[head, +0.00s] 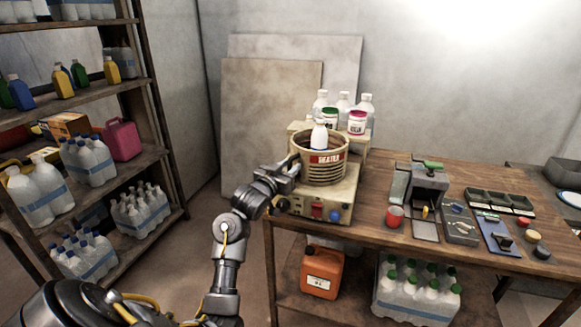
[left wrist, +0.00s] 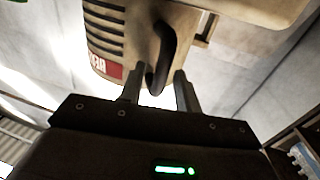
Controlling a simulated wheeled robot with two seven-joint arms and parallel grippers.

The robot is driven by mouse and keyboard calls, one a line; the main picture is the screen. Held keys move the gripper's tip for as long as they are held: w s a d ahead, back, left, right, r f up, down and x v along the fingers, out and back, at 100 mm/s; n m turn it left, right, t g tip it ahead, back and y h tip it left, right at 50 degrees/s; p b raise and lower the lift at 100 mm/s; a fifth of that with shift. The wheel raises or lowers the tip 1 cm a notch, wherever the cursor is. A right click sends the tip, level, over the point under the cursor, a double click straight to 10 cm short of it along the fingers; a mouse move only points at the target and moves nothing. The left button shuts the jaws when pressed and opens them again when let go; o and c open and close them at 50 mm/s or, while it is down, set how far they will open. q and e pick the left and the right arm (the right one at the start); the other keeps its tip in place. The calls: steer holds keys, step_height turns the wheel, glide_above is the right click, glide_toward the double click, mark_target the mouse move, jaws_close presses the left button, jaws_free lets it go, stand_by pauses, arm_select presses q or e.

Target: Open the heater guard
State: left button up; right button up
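The heater guard (head: 322,171) is a beige, slatted round shell with a red label, standing on a heater base (head: 318,205) at the table's left end. A white bottle (head: 319,136) stands up inside it. In the left wrist view the guard (left wrist: 108,30) shows with its dark curved handle (left wrist: 166,58). My left gripper (head: 288,178) is at the guard's left side. The left wrist view shows its fingers (left wrist: 158,92) apart, with the handle's end between them and light showing in the gap. My right gripper is in no view.
A small stand (head: 357,144) with several white bottles and jars is behind the heater. A red cup (head: 395,217) and a grey press-like device (head: 428,190) stand to the right. A shelf rack (head: 150,110) fills the left. An orange canister (head: 322,272) is below the table.

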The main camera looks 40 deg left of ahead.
arm_select(q)
steer(key=shift+w, duration=0.55)
jaws_close()
